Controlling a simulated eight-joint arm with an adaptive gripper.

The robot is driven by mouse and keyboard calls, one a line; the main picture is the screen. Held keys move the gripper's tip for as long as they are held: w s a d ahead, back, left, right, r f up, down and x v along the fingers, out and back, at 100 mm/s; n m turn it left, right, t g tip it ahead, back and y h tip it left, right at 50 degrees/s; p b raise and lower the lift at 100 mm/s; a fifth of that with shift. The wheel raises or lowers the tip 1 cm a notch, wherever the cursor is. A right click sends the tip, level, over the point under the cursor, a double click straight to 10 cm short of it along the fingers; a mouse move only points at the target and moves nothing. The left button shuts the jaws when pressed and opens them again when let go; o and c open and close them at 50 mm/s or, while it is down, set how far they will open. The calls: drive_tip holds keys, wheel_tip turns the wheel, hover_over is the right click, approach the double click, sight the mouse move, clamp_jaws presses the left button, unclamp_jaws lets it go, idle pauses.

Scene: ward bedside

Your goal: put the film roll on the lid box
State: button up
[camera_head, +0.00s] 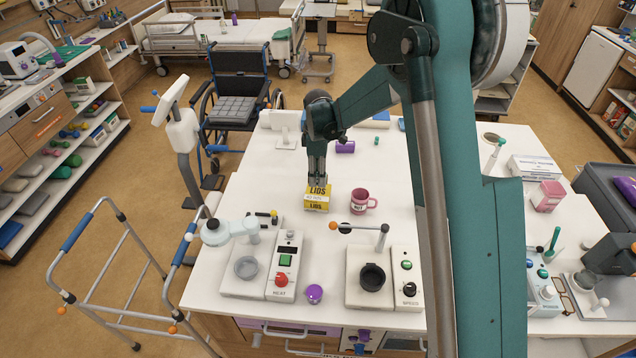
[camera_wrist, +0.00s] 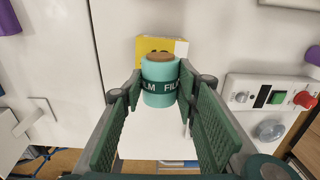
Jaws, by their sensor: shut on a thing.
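The film roll (camera_wrist: 160,82) is a teal cylinder with a dark band reading FILM and a brown end. In the wrist view it sits between the two green finger pads of my gripper (camera_head: 317,181), which is shut on it. The yellow lid box (camera_head: 316,203), marked LIDS, stands on the white table, and my fingers point down right at its top. The box also shows in the wrist view (camera_wrist: 151,44), partly hidden behind the roll. In the head view I cannot make out the roll, and whether it touches the box is unclear.
A pink mug (camera_head: 361,201) stands close right of the box. Two bench devices with a red knob (camera_head: 281,280) and a black cup (camera_head: 372,277) stand nearer the front, with a small purple cup (camera_head: 314,294) between them. The table left of the box is clear.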

drive_tip(key=shift+f, duration=0.1)
drive_tip(key=shift+f, duration=1.8)
drive_tip(key=shift+f, duration=0.2)
drive_tip(key=o, duration=0.9)
drive_tip(key=shift+r, duration=0.15)
wheel_tip(320, 180, up, 12)
drive_tip(key=shift+r, duration=0.1)
